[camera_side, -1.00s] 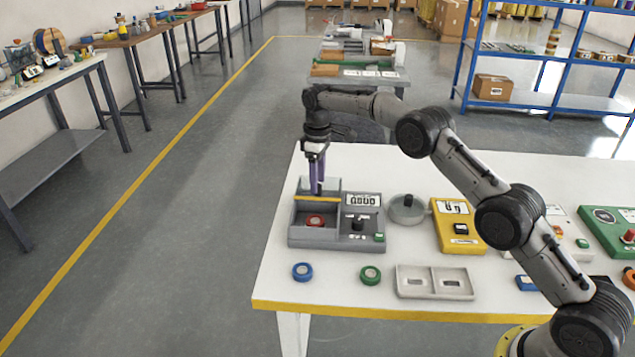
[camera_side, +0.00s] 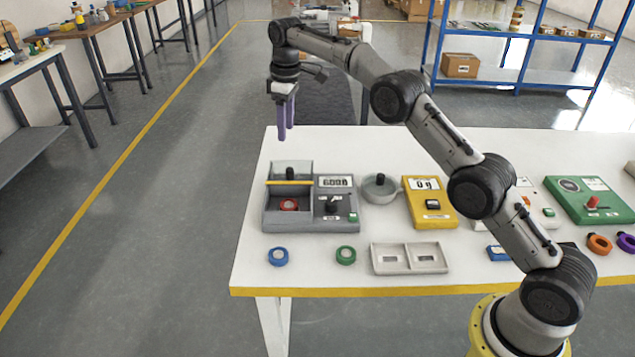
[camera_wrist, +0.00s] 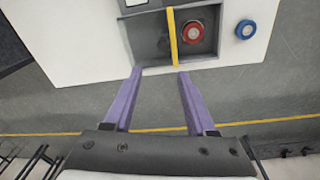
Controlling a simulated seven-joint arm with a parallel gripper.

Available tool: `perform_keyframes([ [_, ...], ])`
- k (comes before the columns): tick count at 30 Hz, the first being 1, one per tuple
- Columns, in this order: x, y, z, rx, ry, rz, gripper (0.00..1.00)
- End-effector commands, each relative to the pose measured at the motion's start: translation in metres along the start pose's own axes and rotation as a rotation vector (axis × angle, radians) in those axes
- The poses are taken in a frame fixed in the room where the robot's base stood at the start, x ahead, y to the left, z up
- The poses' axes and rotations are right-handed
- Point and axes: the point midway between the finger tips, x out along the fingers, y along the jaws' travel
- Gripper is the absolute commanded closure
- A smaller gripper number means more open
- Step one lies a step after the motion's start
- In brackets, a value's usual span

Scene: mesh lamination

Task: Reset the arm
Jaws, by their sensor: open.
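My gripper (camera_side: 285,138) has two purple fingers, apart and empty. In the side view it hangs in the air above and behind the grey lamination machine (camera_side: 272,219), clear of it. In the wrist view the open fingers (camera_wrist: 155,72) show with nothing between them. The machine has a yellow bar (camera_side: 289,183) across it, a black knob (camera_side: 290,171) behind the bar and a small display (camera_side: 335,182). A red ring (camera_side: 289,205) sits in its bay; the ring also shows in the wrist view (camera_wrist: 193,33).
A blue ring (camera_side: 278,257), a green ring (camera_side: 345,255) and a two-compartment tray (camera_side: 410,270) lie along the table's front. A round grey dish (camera_side: 380,188) and a yellow scale (camera_side: 430,205) stand right of the machine. The air around my gripper is free.

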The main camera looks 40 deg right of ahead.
Motion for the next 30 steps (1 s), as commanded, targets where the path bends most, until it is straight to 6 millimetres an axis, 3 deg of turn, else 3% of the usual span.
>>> perform_keyframes([
  [1, -0.033, -0.002, 0.001, -0.002, 0.037, 0.023, 0.44],
  [6, -0.117, -0.021, 0.026, -0.006, 0.099, 0.061, 0.44],
  [9, -0.155, -0.035, 0.046, -0.001, 0.131, 0.08, 0.44],
  [15, -0.215, -0.069, 0.096, 0.03, 0.193, 0.112, 0.44],
  [22, -0.253, -0.113, 0.165, 0.087, 0.263, 0.141, 0.44],
  [26, -0.258, -0.139, 0.207, 0.126, 0.3, 0.152, 0.44],
  [30, -0.25, -0.168, 0.254, 0.176, 0.338, 0.159, 0.44],
])
